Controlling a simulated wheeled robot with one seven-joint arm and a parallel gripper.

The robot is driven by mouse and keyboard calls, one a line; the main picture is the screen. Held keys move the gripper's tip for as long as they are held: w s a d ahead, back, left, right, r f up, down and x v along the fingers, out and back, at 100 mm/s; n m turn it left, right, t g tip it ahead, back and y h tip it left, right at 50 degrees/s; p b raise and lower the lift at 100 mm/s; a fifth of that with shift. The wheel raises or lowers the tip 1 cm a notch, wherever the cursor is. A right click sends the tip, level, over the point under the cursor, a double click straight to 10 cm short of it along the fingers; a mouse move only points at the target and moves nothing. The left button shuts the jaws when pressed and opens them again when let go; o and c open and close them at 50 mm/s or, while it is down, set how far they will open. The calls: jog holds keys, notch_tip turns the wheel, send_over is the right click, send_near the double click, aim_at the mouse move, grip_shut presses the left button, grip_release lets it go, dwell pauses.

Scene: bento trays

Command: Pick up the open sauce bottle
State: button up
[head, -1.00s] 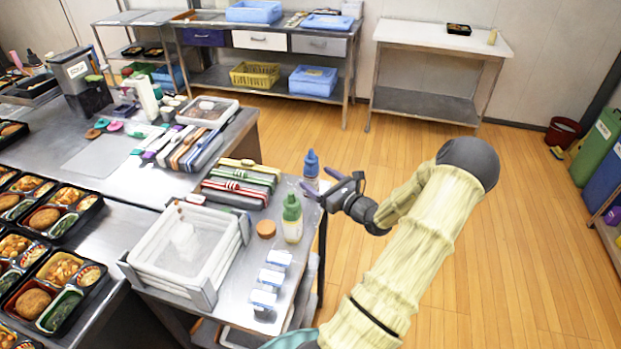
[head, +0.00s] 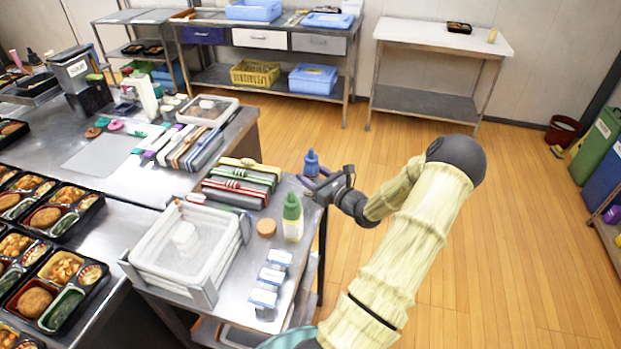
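A bottle with a blue pointed top (head: 311,160) stands near the right edge of the steel side table. My gripper (head: 313,181), with purple fingers, is at this bottle's body from the right and hides its lower part. I cannot tell whether the fingers are closed on it or only around it. A second bottle with a green top and pale yellow body (head: 293,225) stands upright nearer on the same table, apart from my gripper. The frames are too coarse to tell which bottle is open.
A brown round disc (head: 266,228) lies left of the green-topped bottle. Several small white-and-blue boxes (head: 271,277) stand in front. A white stacked tray (head: 150,256) and striped stacks (head: 233,195) fill the table's left and back. Open wooden floor (head: 440,260) lies to the right.

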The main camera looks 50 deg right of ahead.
aim_at(312, 149)
jog(key=shift+r, duration=0.15)
notch_tip(312, 149, up, 10)
jog(key=shift+f, duration=0.1)
dwell(0.6)
jog(key=shift+o, duration=0.5)
jog(key=shift+w, duration=0.1)
dwell(0.4)
